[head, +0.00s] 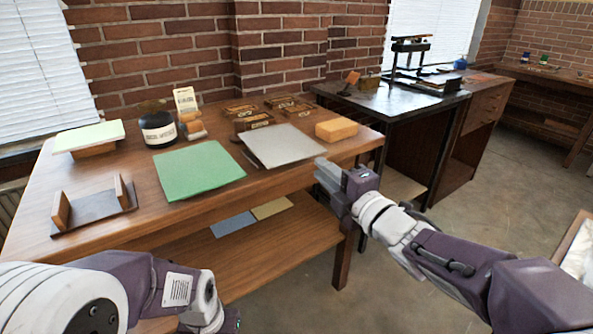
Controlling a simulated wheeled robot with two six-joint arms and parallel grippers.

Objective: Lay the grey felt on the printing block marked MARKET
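The grey felt (282,146) lies flat on the wooden table, right of a green sheet (198,170). Several dark brown blocks with pale labels (254,121) stand behind it; I cannot read which one is marked MARKET. My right gripper (328,180) is just off the table's front right edge, close to the felt's near right corner and apart from it. It holds nothing I can see, and its finger gap does not show clearly. My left arm comes in at the bottom left; its gripper is below the picture.
A black ink jar (158,129), an upright card (186,101) and a yellow-brown block (337,130) stand on the table (130,238). A wooden rack (94,208) is at the left front. A dark bench with a press (410,60) stands behind right.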

